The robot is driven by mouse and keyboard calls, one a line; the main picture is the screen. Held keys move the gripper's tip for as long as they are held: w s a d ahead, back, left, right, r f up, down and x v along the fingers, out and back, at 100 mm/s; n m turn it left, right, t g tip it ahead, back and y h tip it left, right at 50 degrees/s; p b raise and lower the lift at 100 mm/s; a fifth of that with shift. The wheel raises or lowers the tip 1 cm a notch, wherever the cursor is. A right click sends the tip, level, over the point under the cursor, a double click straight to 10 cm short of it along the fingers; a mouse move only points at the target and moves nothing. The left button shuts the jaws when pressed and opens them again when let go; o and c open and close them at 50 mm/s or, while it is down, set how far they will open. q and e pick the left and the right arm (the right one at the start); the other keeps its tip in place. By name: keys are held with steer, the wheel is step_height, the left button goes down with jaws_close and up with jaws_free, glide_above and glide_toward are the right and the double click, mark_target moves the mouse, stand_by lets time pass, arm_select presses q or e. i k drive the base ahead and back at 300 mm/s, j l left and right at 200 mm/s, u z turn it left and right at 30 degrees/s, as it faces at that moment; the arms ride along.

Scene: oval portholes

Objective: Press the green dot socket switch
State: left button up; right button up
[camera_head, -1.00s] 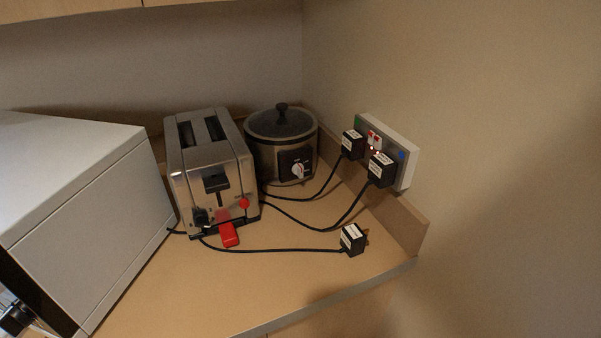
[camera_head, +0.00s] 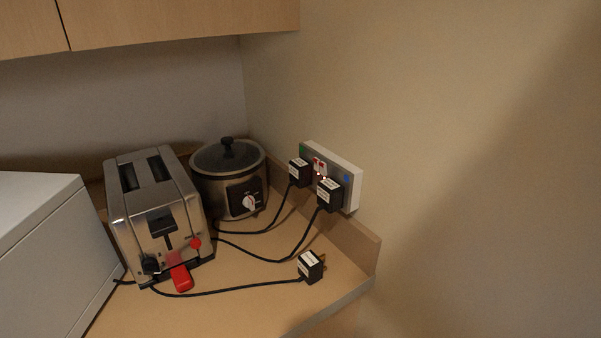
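A white double wall socket (camera_head: 354,181) is on the right wall above the counter. A small green dot (camera_head: 303,149) marks its left side and a blue dot (camera_head: 346,179) its right side. Two switches with red marks (camera_head: 320,164) sit between the dots. One black plug (camera_head: 299,172) is in the socket by the green dot. Another black plug (camera_head: 329,194) is in the socket by the blue dot. Neither of my grippers shows in the head view.
A steel toaster (camera_head: 158,215) and a slow cooker (camera_head: 229,180) stand on the counter (camera_head: 240,306). A loose black plug (camera_head: 311,267) lies near its front edge. Cables cross the counter. A white box-shaped appliance (camera_head: 45,255) fills the left. Cabinets (camera_head: 180,22) hang above.

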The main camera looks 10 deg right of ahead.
mark_target(317, 167)
steer(key=j+z, duration=0.3)
steer(key=k+j+z, duration=0.15)
steer(key=j+z, duration=0.15)
steer(key=k+j+z, duration=0.1)
steer(key=j+z, duration=0.2)
steer(key=j, duration=0.15)
steer(key=k+j+z, duration=0.15)
steer(key=j+z, duration=0.15)
